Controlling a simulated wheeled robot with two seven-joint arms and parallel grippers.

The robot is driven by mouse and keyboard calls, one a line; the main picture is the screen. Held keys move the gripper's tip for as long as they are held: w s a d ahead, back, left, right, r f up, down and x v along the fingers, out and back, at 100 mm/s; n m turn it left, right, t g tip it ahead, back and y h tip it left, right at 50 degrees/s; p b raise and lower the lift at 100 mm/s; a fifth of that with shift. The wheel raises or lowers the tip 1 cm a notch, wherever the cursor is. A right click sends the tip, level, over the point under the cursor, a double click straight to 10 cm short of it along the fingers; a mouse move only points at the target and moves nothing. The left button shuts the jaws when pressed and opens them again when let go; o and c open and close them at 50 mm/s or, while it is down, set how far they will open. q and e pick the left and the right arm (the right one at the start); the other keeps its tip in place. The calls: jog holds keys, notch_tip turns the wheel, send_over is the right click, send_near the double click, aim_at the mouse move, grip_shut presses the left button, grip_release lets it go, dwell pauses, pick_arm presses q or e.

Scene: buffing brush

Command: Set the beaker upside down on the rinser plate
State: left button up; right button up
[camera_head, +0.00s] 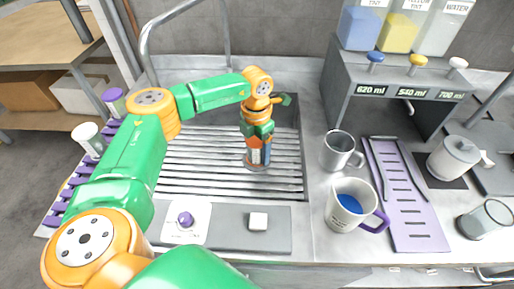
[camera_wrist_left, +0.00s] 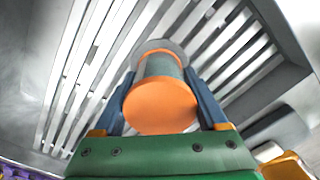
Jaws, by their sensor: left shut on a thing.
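My left gripper (camera_head: 257,152) is over the slatted metal plate (camera_head: 190,180) in the sink, pointing down. It is shut on the beaker (camera_head: 256,157), mostly hidden between the dark blue fingers. In the left wrist view, the beaker (camera_wrist_left: 160,105) shows as a short cylinder with an orange-looking flat end toward me. A wider grey ring lies at its far end, by the slats. I cannot tell whether this is the beaker's rim or a separate disc, or whether the beaker touches the plate. My right gripper is not in view.
A steel mug (camera_head: 337,150) and a white mug (camera_head: 350,205) with blue contents stand right of the sink. A dispenser stand (camera_head: 400,85) is behind.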

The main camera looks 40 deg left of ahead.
pick_arm(q)
jog(key=shift+f, duration=0.15)
jog(key=o, duration=1.3)
